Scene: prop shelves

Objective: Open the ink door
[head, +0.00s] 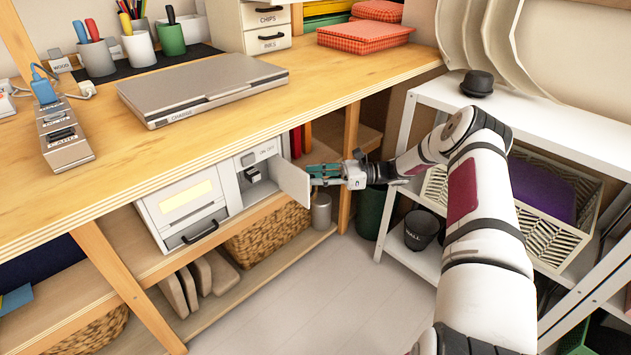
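A white printer-like unit (184,207) sits on the shelf under the wooden worktop. Its small white door (294,182), which I take as the ink door, stands swung outward on the unit's right side. The compartment behind it shows a dark block (252,175). My gripper (312,175) is at the door's outer right edge, its two teal fingers pointing left and apart from each other. Nothing shows held between them. I cannot tell whether a fingertip touches the door.
The worktop edge (230,133) runs just above the unit. A wicker basket (268,235) and a grey canister (321,211) are below. A white rack (545,120) with a patterned crate (548,232) stands right. Floor (290,300) in front is clear.

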